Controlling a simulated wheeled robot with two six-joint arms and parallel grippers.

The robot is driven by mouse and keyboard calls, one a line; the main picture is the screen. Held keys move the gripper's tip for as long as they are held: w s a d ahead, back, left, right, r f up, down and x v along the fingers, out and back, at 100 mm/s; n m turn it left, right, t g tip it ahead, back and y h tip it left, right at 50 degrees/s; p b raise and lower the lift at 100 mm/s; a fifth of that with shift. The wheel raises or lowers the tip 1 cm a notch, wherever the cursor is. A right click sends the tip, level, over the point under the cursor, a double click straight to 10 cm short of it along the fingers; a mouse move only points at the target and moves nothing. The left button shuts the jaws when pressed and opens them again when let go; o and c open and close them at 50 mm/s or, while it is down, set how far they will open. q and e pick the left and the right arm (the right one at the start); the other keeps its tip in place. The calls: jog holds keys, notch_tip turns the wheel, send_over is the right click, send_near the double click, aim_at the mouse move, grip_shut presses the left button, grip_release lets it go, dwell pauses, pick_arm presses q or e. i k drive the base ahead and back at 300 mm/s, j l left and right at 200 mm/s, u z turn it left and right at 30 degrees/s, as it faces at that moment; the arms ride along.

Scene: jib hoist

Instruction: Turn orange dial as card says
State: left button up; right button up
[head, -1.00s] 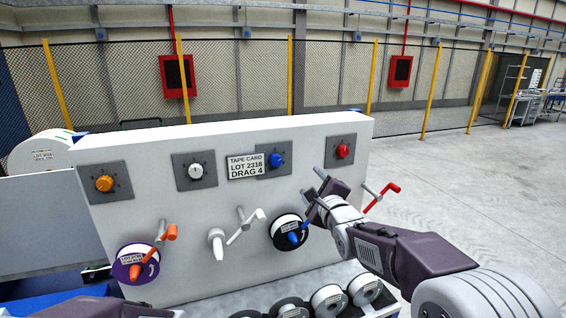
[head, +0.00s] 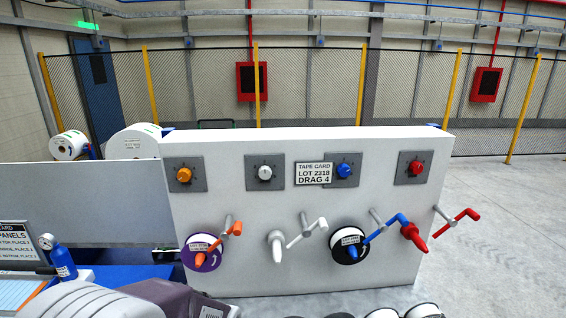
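The orange dial (head: 184,175) sits on a grey square plate at the left end of a white panel (head: 300,215). Its pointer setting is too small to read. The card (head: 313,173) is on the panel between the white and blue dials. It reads "TAPE CARD, LOT 2318, DRAG 4". Part of my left arm shows at the bottom left, below the panel's left end, but its gripper is out of the picture. My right gripper is not in view.
The white dial (head: 265,172), blue dial (head: 345,171) and red dial (head: 417,168) share the panel. Cranks stick out below, with a purple spool (head: 203,254) and a black spool (head: 349,245). Open floor lies right.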

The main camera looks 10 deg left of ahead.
aim_at(184, 175)
jog(key=k+j+u, duration=0.2)
jog(key=u, duration=0.85)
